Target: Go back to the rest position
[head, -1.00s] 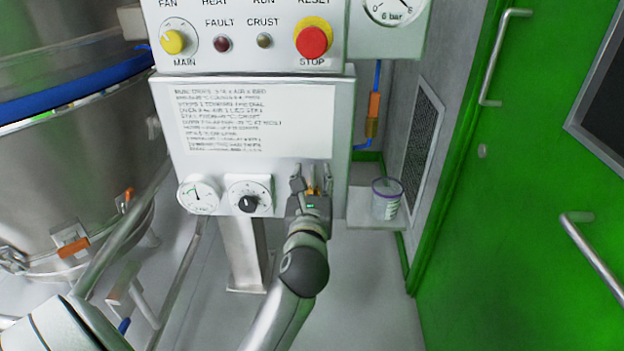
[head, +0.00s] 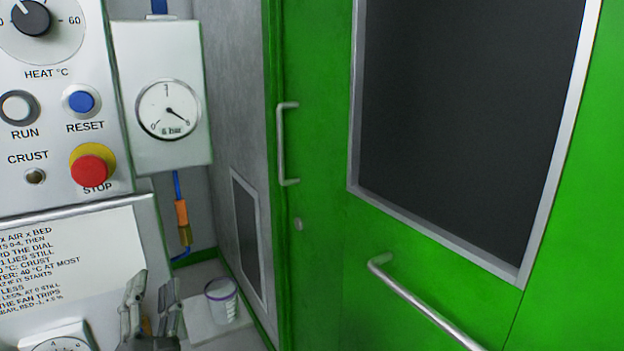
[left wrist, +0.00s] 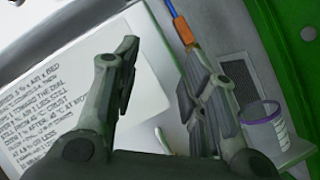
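My left gripper (head: 150,308) shows at the bottom left of the head view, in front of the lower part of the white control panel (head: 150,225). Its two fingers stand apart with nothing between them. In the left wrist view the same gripper (left wrist: 160,75) is open, with the instruction sheet (left wrist: 65,85) behind its left finger. A small brass-coloured part shows between the fingers near their base; I cannot tell how far behind them it lies. My right gripper is in neither view.
A clear tub with a purple rim (head: 221,302) stands on a small shelf (head: 203,322) right of the gripper. A red stop button (head: 92,168) and pressure gauge (head: 168,109) are above. A green door (head: 320,200) with metal handles (head: 425,300) fills the right side.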

